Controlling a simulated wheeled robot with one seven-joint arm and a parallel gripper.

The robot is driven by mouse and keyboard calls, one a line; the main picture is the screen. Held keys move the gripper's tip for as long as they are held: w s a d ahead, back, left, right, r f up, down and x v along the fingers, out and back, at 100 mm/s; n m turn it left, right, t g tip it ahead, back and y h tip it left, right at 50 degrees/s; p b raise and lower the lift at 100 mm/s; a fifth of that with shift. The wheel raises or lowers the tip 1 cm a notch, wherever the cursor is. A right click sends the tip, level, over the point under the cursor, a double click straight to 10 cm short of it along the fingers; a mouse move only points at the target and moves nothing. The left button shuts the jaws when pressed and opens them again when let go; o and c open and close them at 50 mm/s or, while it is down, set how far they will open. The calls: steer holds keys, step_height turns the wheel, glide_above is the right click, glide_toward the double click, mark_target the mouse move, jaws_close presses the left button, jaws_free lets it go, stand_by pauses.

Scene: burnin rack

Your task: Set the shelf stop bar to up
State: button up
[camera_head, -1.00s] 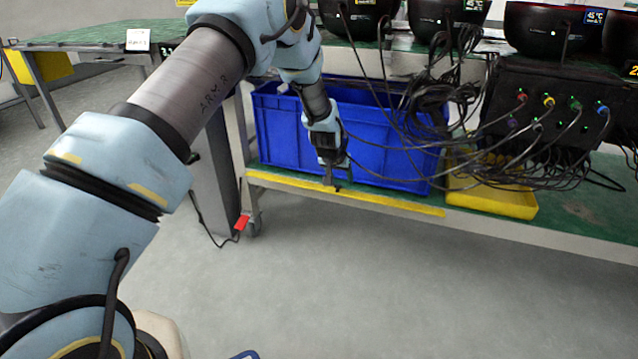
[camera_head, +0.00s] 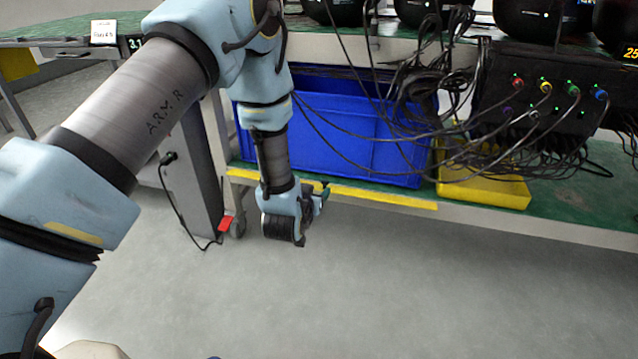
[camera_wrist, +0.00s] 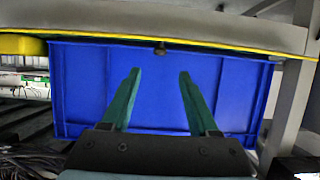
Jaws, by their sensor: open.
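The shelf stop bar (camera_head: 385,198) is a yellow strip along the front edge of the lower shelf, below the front of the blue crate. In the wrist view the stop bar (camera_wrist: 225,48) runs across the top, with a small dark knob (camera_wrist: 160,48) near its middle. My gripper (camera_head: 324,190) is at the front of the bar, its wrist low and its fingers toward the shelf. In the wrist view my gripper (camera_wrist: 159,72) is open, its two green fingers apart and empty. The knob lies beyond the fingertips, roughly centred between them. In the head view my wrist and fingers hide part of the bar.
The blue crate (camera_head: 350,140) stands on the lower shelf behind the bar. A yellow tray (camera_head: 485,188) sits to its right. Loose black cables (camera_head: 425,90) hang before the crate from the dark box (camera_head: 545,90). The floor in front is clear.

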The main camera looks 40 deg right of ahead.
mark_target(325, 181)
steer(key=b+x, duration=0.1)
steer(key=x, duration=0.8)
steer(key=shift+d+b, duration=0.2)
steer(key=shift+b, duration=0.1)
jaws_close()
